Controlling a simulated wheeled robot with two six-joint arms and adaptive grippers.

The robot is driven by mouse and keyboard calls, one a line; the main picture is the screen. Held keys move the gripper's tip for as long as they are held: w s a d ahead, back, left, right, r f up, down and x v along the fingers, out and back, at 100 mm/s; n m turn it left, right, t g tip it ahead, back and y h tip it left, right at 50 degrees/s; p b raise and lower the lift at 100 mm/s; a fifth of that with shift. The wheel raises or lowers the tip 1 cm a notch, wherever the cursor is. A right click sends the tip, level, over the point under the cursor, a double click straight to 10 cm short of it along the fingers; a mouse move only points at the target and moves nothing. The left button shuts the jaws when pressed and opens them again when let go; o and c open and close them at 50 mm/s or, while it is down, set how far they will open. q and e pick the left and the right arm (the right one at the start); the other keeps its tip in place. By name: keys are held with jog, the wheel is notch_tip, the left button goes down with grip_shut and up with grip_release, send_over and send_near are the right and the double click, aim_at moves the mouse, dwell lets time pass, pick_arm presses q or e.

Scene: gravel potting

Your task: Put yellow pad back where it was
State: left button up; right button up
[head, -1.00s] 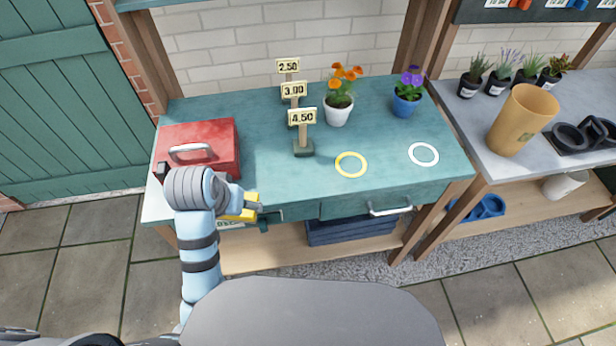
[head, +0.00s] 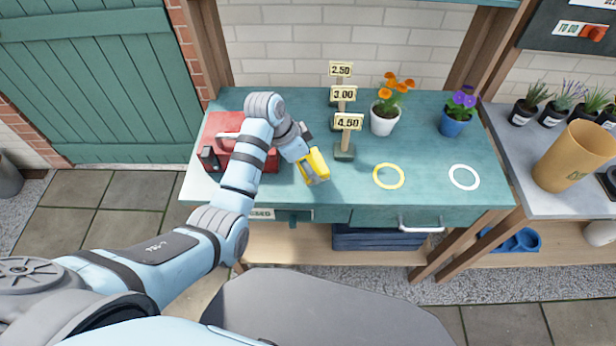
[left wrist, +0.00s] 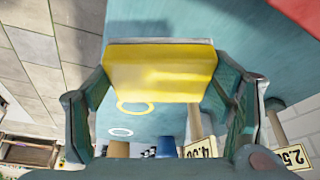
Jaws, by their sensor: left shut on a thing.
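The yellow pad (head: 318,162) is between the fingers of my left gripper (head: 312,170), over the front part of the green bench (head: 270,198), right of the red toolbox. I cannot tell whether it touches the bench top. In the left wrist view the pad (left wrist: 160,72) spans the space between both fingers, with a thin grey layer along one edge; the left gripper (left wrist: 160,100) is shut on it. A yellow ring mark (head: 388,188) and a white ring mark (head: 464,189) are on the bench, right of the pad. My right gripper is not in view.
The red toolbox (head: 222,125) stands at the bench's left, partly behind my arm. Price signs (head: 348,121) stand just behind the pad. An orange-flowered white pot (head: 384,122) and a purple-flowered blue pot (head: 454,124) stand farther back. The bench front right is clear.

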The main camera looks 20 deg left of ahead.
pick_arm(q)
notch_tip(320, 180, down, 6)
jog(key=shift+r+b, duration=0.2)
jog(key=shift+b, duration=0.25)
jog(key=o, duration=1.1)
jog(key=p+v, duration=0.2)
jog(key=v, duration=1)
jog(key=shift+r, duration=0.15)
